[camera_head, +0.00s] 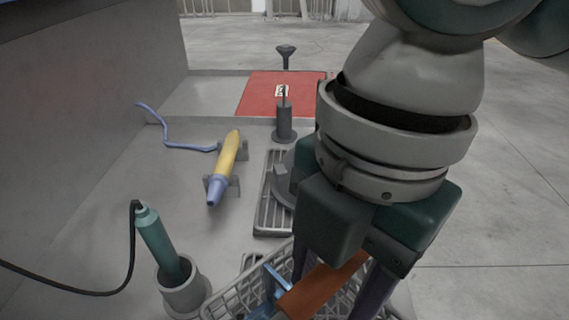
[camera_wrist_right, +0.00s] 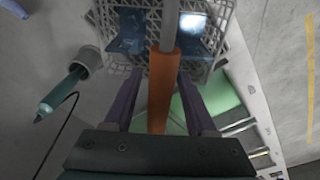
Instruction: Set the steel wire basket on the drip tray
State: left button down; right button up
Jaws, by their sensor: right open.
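The wire basket (camera_head: 228,302) is at the bottom of the head view, partly cut off and hidden by my right arm. In the right wrist view the basket (camera_wrist_right: 106,18) shows a pale lattice and blue pieces inside. Its orange-brown handle (camera_head: 312,290) also shows in the wrist view (camera_wrist_right: 161,92). My right gripper (camera_head: 336,284) is open, with the handle between its purple fingers and gaps at both sides in the wrist view (camera_wrist_right: 158,80). A grey slotted tray (camera_head: 266,214), apparently the drip tray, lies beyond the basket, partly hidden by my arm. My left gripper is out of view.
A green-handled tool (camera_head: 158,240) with a black cable stands in a grey cup (camera_head: 184,296) left of the basket. A yellow-and-blue tool (camera_head: 228,156) rests on a holder. A grey post (camera_head: 284,122) stands before a red panel (camera_head: 258,94). Bare surface lies at left.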

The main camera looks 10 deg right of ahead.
jog(key=r, duration=0.8)
jog(key=d+r+p, duration=0.1)
jog(key=r, duration=0.3)
jog(key=shift+w+d, duration=0.1)
jog(key=shift+w, duration=0.25)
